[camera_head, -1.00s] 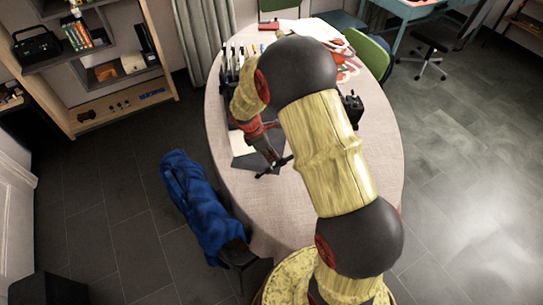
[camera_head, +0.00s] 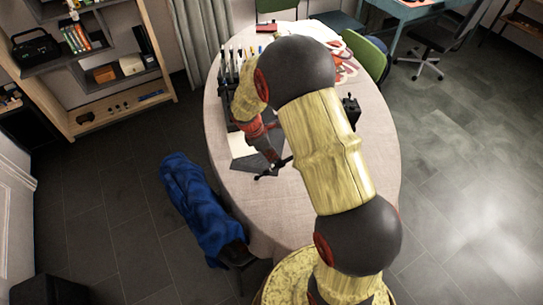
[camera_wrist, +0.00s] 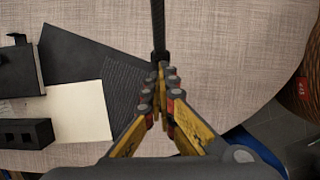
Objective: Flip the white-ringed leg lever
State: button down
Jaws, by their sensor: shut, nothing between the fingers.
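A thin black rod, which looks like a tripod leg (camera_wrist: 158,28), comes down from the top edge in the wrist view and ends at my fingertips. My gripper (camera_wrist: 165,72) is shut, with its fingertips together at the rod's lower end; I cannot tell whether they touch it. In the head view my gripper (camera_head: 275,158) is low over the near left part of the table (camera_head: 290,215), beside a short black bar (camera_head: 268,173). No white ring or lever can be made out; my arm hides much of the table's middle.
A dark folder with a pale sheet (camera_wrist: 80,112) lies left of my gripper, beside black blocky items (camera_wrist: 25,134). A black device (camera_head: 351,108) stands right of my arm. A blue cloth (camera_head: 195,205) hangs over a chair. The near tabletop is clear.

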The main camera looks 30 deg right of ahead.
jog(key=shift+s+d+r+p, duration=0.15)
jog(key=shift+d+r+p, duration=0.2)
jog(key=shift+d+p, duration=0.1)
dwell(0.4)
jog(key=c, duration=2.5)
grip_release()
jog(key=shift+c, duration=0.2)
jog(key=shift+o, duration=1)
jog(key=shift+a, duration=0.1)
jog(key=a+p+v, duration=0.1)
jog(key=p+v, duration=0.3)
jog(key=v, duration=0.1)
jog(key=shift+w+a, duration=0.25)
jog(key=shift+a, duration=0.05)
jog(key=shift+r, duration=0.1)
